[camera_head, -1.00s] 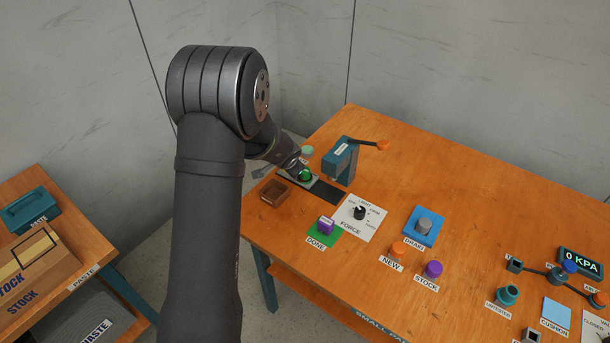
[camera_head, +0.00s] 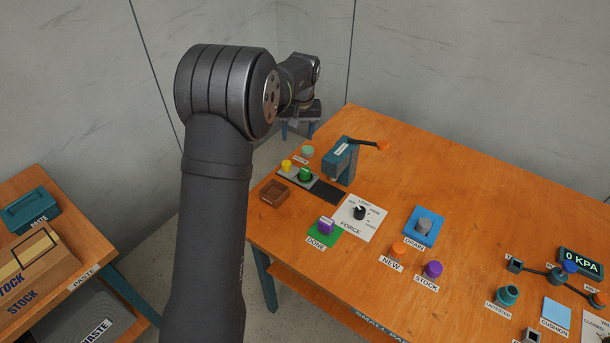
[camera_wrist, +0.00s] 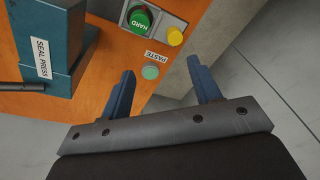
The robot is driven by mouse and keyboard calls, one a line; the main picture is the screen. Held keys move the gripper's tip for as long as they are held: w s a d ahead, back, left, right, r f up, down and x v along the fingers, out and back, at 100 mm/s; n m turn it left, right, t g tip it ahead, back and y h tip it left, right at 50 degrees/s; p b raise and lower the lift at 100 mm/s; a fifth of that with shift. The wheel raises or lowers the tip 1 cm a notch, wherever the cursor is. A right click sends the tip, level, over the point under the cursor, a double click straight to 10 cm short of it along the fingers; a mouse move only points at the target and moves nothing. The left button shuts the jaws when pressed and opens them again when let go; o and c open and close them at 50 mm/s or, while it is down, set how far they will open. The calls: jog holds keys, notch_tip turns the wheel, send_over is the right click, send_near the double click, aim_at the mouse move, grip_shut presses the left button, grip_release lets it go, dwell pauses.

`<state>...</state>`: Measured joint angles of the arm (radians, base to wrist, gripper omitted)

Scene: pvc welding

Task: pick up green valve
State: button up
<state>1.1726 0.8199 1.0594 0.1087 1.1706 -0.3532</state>
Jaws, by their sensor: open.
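My gripper (camera_head: 297,132) is open and empty, raised beyond the back left edge of the table. In the wrist view its two blue fingers (camera_wrist: 161,70) are wide apart with nothing between their tips. A round green piece (camera_head: 304,174), marked HARD in the wrist view (camera_wrist: 140,19), sits on a grey plate (camera_head: 289,178) beside a yellow piece (camera_head: 286,164). A teal-green valve-like part (camera_head: 507,295) stands at the UNTESTED label on the right. I cannot tell which green thing is the valve. A pale green disc (camera_head: 307,151) is by the PASTE label.
The teal seal press (camera_head: 341,161) with an orange-tipped lever stands right of the plate. A brown open box (camera_head: 274,193) is in front. The back right tabletop is clear.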

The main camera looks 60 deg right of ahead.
notch_tip(320, 180, up, 3)
jog(key=s+g, duration=0.2)
jog(key=s, duration=0.1)
send_over(305, 170)
jog(key=shift+n+y, duration=0.3)
jog(key=shift+n, duration=0.1)
notch_tip(305, 170, down, 11)
jog(key=shift+s+r, duration=0.1)
jog(key=shift+s, duration=0.05)
jog(key=shift+f, duration=3.25)
jog(key=c, duration=1.1)
jog(key=shift+o, duration=0.2)
jog(key=shift+w, duration=0.2)
